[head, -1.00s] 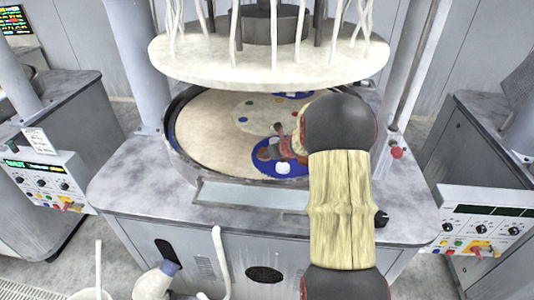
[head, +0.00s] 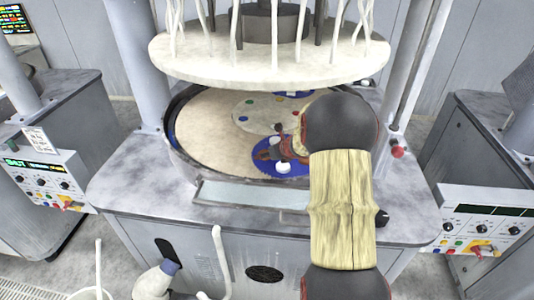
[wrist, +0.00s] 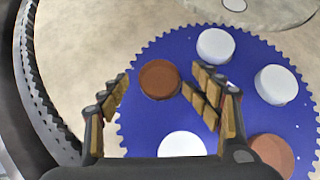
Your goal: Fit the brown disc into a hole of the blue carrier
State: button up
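The blue carrier (wrist: 150,125) is a toothed plate lying on the pale platen. It also shows in the head view (head: 262,162), partly hidden by my arm. A brown disc (wrist: 160,79) is at the carrier's upper left in the wrist view. I cannot tell whether it is flush in a hole. Another brown round (wrist: 272,155) shows at lower right, partly cut off by my gripper. White discs (wrist: 216,45), (wrist: 276,84) and (wrist: 181,145) are in the carrier too. My gripper (wrist: 157,82) is open, with its fingers on either side of the upper-left brown disc.
The platen (head: 200,135) has a dark toothed rim (wrist: 42,110) close to my gripper's left. A pale round upper plate (head: 270,62) with hanging tubes is above it. A pale central disc with coloured dots (head: 250,115) lies behind the carrier.

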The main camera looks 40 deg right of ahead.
jog(key=v, duration=1.1)
jog(key=shift+s+r, duration=0.25)
jog(key=shift+r, duration=0.05)
